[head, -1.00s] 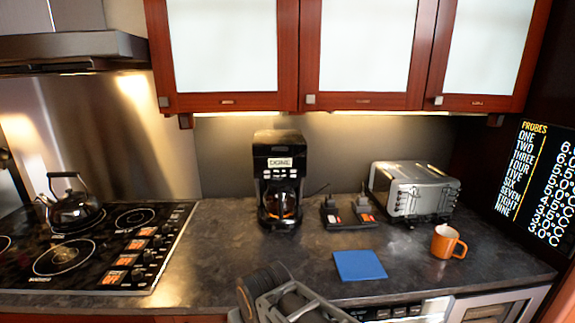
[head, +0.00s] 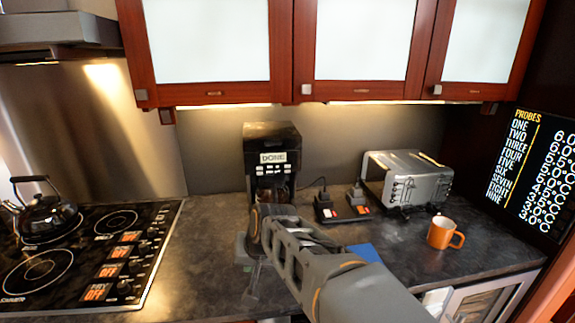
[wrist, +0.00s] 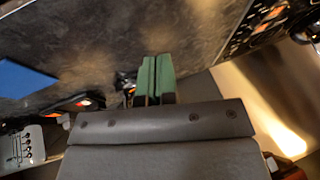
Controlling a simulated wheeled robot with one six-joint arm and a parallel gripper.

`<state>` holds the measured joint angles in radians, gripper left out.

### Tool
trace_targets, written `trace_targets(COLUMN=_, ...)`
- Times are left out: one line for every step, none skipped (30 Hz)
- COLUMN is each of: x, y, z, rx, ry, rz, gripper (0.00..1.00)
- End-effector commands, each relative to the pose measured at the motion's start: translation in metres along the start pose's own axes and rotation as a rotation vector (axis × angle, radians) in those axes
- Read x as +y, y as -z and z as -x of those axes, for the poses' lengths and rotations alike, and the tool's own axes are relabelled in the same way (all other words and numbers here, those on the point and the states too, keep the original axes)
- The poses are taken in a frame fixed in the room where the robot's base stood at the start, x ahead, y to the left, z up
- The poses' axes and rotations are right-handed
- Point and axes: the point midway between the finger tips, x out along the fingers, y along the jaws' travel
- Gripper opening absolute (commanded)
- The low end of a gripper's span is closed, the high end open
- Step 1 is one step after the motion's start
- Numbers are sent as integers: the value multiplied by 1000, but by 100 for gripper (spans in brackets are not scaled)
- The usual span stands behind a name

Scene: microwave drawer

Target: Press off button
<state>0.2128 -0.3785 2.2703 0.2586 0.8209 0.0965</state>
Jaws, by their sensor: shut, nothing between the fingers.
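My gripper (wrist: 156,70) shows in the wrist view as two green fingers, shut together with nothing between them, over the dark counter. In the head view my arm reaches from the lower right up over the counter, its far end in front of the lower part of the black coffee maker (head: 272,135). I cannot tell whether it touches anything. No off button can be clearly made out. The light-framed appliance front (head: 495,300) under the counter at right is partly visible; my arm hides the part to its left. The cooktop (head: 50,285) has small orange displays reading OFF.
A kettle (head: 42,212) stands on the cooktop. A toaster (head: 405,182) and an orange mug (head: 441,233) stand on the counter at right. A blue mat (head: 363,252) is partly behind my arm. Wall cabinets (head: 360,50) hang above. The counter left of my arm is clear.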

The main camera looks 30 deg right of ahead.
Motion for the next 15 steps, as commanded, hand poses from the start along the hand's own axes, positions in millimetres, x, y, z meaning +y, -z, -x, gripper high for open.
trace_targets(x=6, y=32, z=6, rx=34, ry=23, rz=-123, gripper=0)
trace_targets(x=10, y=49, z=8, rx=55, ry=40, rz=-191, gripper=0)
trace_targets(x=16, y=70, z=11, rx=86, ry=62, rz=-277, gripper=0)
trace_targets(x=22, y=85, z=13, rx=107, ry=78, rz=-340, gripper=0)
trace_targets(x=28, y=100, z=15, rx=129, ry=93, rz=-398, gripper=0)
trace_targets(x=37, y=118, z=18, rx=158, ry=113, rz=-472, gripper=0)
trace_targets(x=44, y=131, z=20, rx=177, ry=126, rz=-524, gripper=0)
trace_targets(x=51, y=142, z=22, rx=196, ry=140, rz=-571, gripper=0)
trace_targets(x=60, y=156, z=25, rx=221, ry=156, rz=-631, gripper=0)
trace_targets(x=67, y=166, z=27, rx=239, ry=168, rz=-670, gripper=0)
trace_targets(x=74, y=174, z=29, rx=254, ry=178, rz=-707, gripper=0)
trace_targets(x=82, y=184, z=31, rx=273, ry=191, rz=-750, gripper=0)
trace_targets(x=87, y=191, z=33, rx=288, ry=200, rz=-779, gripper=0)
trace_targets(x=92, y=196, z=34, rx=298, ry=207, rz=-803, gripper=0)
trace_targets(x=98, y=202, z=36, rx=312, ry=216, rz=-831, gripper=0)
